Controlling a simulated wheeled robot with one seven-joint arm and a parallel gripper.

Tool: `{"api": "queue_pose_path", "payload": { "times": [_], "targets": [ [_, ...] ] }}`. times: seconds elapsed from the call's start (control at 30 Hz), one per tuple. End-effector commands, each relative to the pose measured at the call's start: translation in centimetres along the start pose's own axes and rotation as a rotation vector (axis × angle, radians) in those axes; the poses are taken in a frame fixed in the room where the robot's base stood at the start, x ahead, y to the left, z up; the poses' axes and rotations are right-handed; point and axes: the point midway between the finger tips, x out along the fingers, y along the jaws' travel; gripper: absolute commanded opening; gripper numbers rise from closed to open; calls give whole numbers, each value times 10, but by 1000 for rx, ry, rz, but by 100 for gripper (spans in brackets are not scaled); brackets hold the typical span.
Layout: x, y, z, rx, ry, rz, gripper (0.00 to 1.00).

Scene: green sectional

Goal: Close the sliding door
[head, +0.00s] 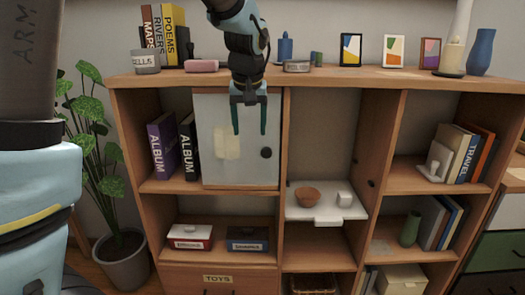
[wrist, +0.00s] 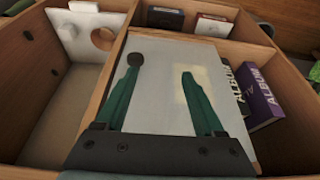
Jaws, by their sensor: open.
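The sliding door (head: 228,170) is a pale grey panel in the upper left bay of the wooden cabinet. It covers the right part of that bay, and the left part is uncovered. Its round black knob (head: 266,152) is near its right edge. My gripper (head: 249,131) is open and empty, its green fingers pointing down in front of the door's upper part, above and left of the knob. In the wrist view the door (wrist: 160,95) is behind the spread fingers, and the knob (wrist: 137,59) appears near the left fingertip. I cannot tell whether they touch.
A purple album (head: 163,148) and a black album (head: 188,147) stand in the uncovered part. The middle bay holds a white pull-out tray (head: 325,216) with a brown bowl (head: 307,196). Books, a pink case (head: 202,65) and frames stand on top. A plant (head: 93,150) is at left.

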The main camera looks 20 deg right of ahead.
Motion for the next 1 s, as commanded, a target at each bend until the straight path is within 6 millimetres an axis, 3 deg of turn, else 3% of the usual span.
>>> {"api": "queue_pose_path", "payload": {
  "times": [0.03, 0.1, 0.2, 0.37, 0.8, 1.0],
  "targets": [
    [-3, 19, -4, 17, 13, 8, 70],
    [-7, 34, -8, 24, 23, 13, 70],
    [-10, 44, -11, 28, 31, 16, 70],
    [4, 45, -12, 27, 29, 14, 70],
    [80, 45, -14, 27, 29, 14, 70],
    [95, 46, -15, 27, 32, 16, 70]
  ]
}}
